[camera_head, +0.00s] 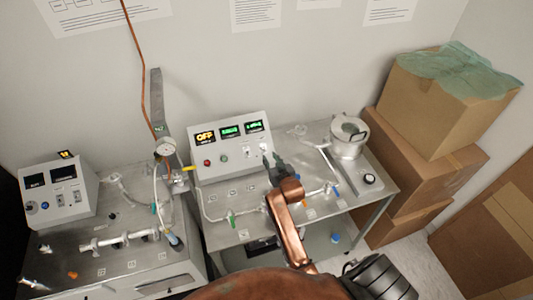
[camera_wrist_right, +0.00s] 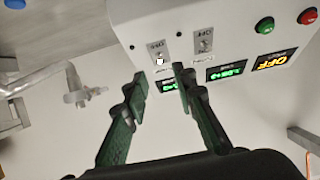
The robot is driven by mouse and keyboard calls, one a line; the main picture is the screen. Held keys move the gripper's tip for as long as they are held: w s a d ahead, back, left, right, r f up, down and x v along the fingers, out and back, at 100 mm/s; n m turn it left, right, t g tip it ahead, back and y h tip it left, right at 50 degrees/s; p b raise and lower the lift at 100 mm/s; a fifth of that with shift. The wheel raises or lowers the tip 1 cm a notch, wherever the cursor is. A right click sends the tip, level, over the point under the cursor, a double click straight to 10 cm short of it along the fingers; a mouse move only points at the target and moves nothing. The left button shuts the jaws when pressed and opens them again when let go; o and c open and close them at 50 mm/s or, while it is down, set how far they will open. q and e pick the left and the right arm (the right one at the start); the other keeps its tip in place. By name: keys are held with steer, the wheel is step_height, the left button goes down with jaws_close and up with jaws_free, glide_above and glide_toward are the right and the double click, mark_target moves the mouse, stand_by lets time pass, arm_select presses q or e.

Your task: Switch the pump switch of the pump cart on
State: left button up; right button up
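A white control box (camera_head: 230,145) stands on the middle metal cart (camera_head: 225,200). Its left display (camera_head: 205,137) reads OFF in orange, beside two green displays. Two small toggle switches sit on its front right; in the right wrist view, which is upside down, they are the outer switch (camera_wrist_right: 160,60) and the inner switch (camera_wrist_right: 205,45). The lever positions are too small to tell. My right gripper (camera_wrist_right: 159,75) is open and empty, with the outer switch just beyond the gap between its fingertips. In the head view the gripper (camera_head: 271,161) is at the box's right front. My left gripper is not in view.
A second box (camera_head: 60,190) with switches stands on the left cart. Cardboard boxes (camera_head: 425,160) stack at the right. Thin tubing and valves lie before the control box.

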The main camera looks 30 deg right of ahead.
mark_target(264, 149)
steer(key=x, duration=0.6)
steer(key=shift+w+f, duration=0.2)
steer(key=shift+w, duration=0.05)
jaws_close()
